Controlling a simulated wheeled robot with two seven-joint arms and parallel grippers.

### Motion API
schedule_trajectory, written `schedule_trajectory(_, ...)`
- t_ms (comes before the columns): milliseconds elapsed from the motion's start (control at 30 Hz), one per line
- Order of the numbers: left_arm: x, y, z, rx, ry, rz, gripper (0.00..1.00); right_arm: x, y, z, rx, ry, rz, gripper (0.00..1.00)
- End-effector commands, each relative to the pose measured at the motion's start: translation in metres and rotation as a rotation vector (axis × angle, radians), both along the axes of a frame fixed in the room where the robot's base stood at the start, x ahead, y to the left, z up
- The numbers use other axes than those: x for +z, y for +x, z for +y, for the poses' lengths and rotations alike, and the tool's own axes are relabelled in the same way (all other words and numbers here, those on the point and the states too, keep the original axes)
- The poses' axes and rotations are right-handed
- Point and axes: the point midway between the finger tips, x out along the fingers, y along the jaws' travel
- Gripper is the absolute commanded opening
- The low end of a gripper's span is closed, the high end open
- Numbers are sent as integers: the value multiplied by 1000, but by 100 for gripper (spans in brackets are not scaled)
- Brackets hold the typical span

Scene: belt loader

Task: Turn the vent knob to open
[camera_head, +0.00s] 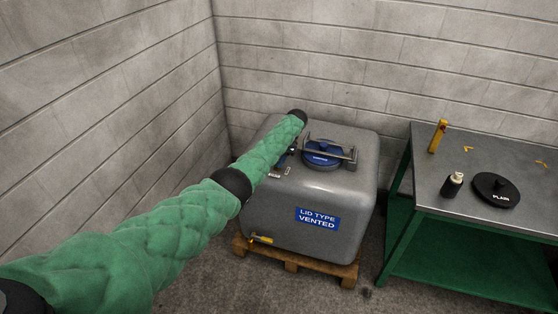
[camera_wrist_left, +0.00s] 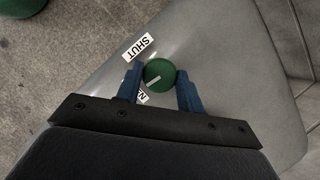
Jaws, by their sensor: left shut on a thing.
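The green vent knob (camera_wrist_left: 160,72) sits on the grey tank (camera_head: 330,190) between the blue fingers of my left gripper (camera_wrist_left: 158,78), which is shut on it. A white line on the knob points to the lower left in the wrist view, towards a partly hidden label (camera_wrist_left: 143,98) that shows only its end letters. A white label reading SHUT (camera_wrist_left: 139,47) lies above left of the knob. In the head view my left gripper (camera_head: 287,158) is at the tank's top left, and the knob is hidden there. My right gripper is out of view.
A blue lid (camera_head: 322,160) under a metal bar is on the tank top, right of my gripper. The tank stands on a wooden pallet (camera_head: 290,262). A table (camera_head: 450,185) at right holds a black disc (camera_head: 495,188), a small bottle (camera_head: 453,184) and a yellow tool (camera_head: 437,136).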

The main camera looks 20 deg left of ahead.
Motion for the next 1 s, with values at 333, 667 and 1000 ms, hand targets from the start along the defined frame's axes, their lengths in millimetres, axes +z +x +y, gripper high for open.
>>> schedule_trajectory(333,0,1,1,122,-1,-3,15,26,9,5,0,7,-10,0)
schedule_trajectory(667,0,1,1,139,0,-2,15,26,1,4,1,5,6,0)
schedule_trajectory(1000,0,1,1,138,0,-1,59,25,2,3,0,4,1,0)
